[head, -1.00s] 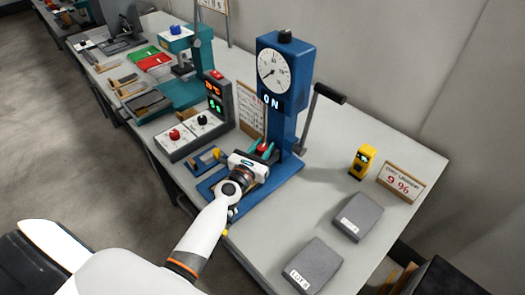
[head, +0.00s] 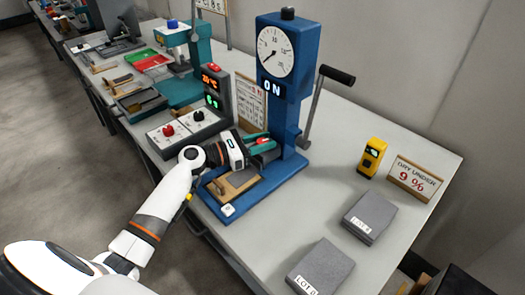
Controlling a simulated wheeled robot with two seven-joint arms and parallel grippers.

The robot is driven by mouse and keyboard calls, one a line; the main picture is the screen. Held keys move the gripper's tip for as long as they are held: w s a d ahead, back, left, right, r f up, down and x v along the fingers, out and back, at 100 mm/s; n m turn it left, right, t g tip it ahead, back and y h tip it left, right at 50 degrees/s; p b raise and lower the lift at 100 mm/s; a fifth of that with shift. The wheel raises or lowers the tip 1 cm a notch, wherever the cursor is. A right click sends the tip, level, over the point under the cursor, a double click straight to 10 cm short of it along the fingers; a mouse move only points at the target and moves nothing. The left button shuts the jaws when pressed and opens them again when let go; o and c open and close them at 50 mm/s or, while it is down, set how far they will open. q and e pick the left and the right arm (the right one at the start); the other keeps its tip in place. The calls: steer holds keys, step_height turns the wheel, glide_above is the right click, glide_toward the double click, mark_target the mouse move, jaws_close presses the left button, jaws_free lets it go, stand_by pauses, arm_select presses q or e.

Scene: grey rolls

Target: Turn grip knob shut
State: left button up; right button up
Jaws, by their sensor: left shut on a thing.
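The blue tester (head: 290,120) has a round white dial (head: 275,52) and a lit "ON" sign. My left gripper (head: 262,142) reaches in from the left, low in front of the tester's column. Its teal fingers are shut on a small red part, which looks like the grip knob (head: 264,141). The fingers and the white wrist hide most of the knob, so its turn angle cannot be read. My right gripper is not in view.
A long black-handled lever (head: 320,105) stands at the tester's right. A yellow meter (head: 371,157), a "9 %" sign (head: 416,178) and two grey blocks (head: 369,217) (head: 320,268) lie on the right. A knob panel (head: 185,130) and display (head: 212,92) stand left of the tester.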

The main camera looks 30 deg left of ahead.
arm_select(q)
steer(key=shift+f+m+g+h+b, duration=0.1)
steer(key=shift+m+g+h+b, duration=1.05)
steer(key=shift+m+g+h, duration=0.75)
steer(key=shift+g, duration=0.3)
steer(key=o, duration=1)
steer(key=shift+c, duration=0.2)
steer(key=b+v, duration=0.1)
steer(key=v, duration=1.1)
